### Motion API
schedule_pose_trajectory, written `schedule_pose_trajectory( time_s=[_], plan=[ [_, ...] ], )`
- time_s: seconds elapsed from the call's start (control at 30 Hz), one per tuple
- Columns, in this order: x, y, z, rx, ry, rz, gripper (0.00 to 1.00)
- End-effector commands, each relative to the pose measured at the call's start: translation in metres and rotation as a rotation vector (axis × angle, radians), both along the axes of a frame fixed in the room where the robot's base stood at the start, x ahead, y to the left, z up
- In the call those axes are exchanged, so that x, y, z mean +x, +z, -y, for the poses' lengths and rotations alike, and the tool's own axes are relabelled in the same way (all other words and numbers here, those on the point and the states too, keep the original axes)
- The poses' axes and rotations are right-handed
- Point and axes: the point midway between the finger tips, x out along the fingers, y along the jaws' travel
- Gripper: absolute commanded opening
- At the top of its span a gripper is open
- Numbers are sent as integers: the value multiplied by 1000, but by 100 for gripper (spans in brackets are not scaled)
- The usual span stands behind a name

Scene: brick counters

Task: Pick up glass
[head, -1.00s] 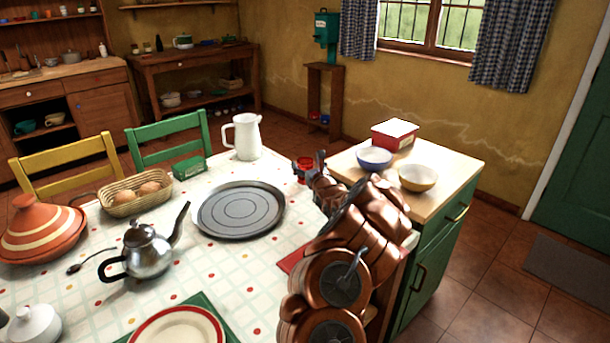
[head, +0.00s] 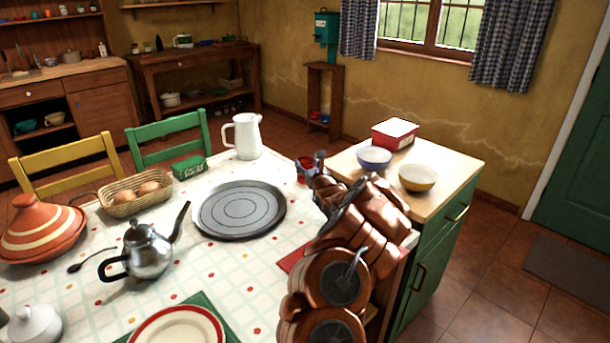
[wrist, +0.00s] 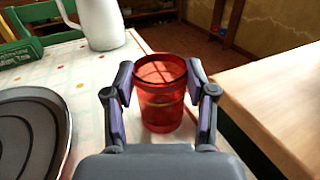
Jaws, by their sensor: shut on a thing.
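The red see-through glass (wrist: 162,92) stands upright between the two fingers of my gripper (wrist: 161,100) in the wrist view. The fingers are shut on its sides. In the head view the glass (head: 304,170) shows only in part, at the right edge of the dining table, behind my gripper (head: 318,168) and my copper-coloured arm. Its base appears to be at the tabletop in the wrist view; whether it touches the cloth I cannot tell.
A white pitcher (head: 246,137), a green box (head: 188,168) and a dark round tray (head: 240,210) stand on the table nearby. A wooden-topped green cabinet (head: 455,158) to the right holds two bowls and a red box (head: 395,134). A gap separates table and cabinet.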

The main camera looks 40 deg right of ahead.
Motion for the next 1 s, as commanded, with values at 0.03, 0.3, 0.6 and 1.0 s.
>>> schedule_pose_trajectory(
  time_s=[0.03, 0.3, 0.6, 1.0],
  plan=[
    [0, 0, 0, 0, 0, -1, 2],
    [0, 0, 0, 0, 0, -1, 0],
    [0, 15, 0, -1, 0, 1, 0],
    [-20, 38, -7, 4, -1, 3, 0]
  ],
)
